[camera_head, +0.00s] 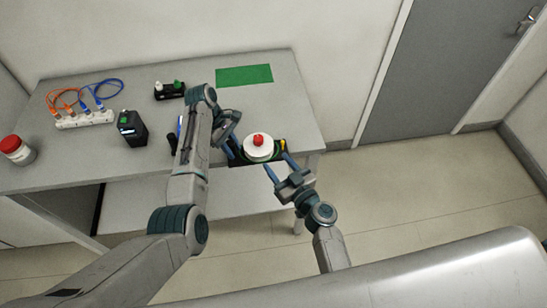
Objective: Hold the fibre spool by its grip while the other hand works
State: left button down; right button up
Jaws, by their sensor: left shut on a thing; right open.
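The fibre spool (257,153) is a white round drum with a red knob on top. It sits on a dark base at the front right edge of the bench. My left gripper (233,149) reaches in from the left and is shut at the spool's left side; the exact contact with the grip is too small to see. My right gripper (279,166) is open and empty, just to the front right of the spool, with its blue fingers pointing towards it.
On the grey bench (240,105) are a green mat (244,76), a black device with a green knob (170,90), a black box (131,128), a white power strip (84,119) with orange and blue cables, and a red-lidded jar (17,151). Floor is clear to the right.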

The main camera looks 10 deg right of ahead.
dwell(0.3)
jog(key=n+g+y, duration=0.6)
jog(key=y, duration=0.1)
send_near(263, 141)
jog(key=x, duration=1.1)
jog(key=shift+w+a, duration=0.15)
jog(key=shift+a, duration=0.15)
jog(key=shift+c, duration=0.5)
jog(key=c, duration=0.9)
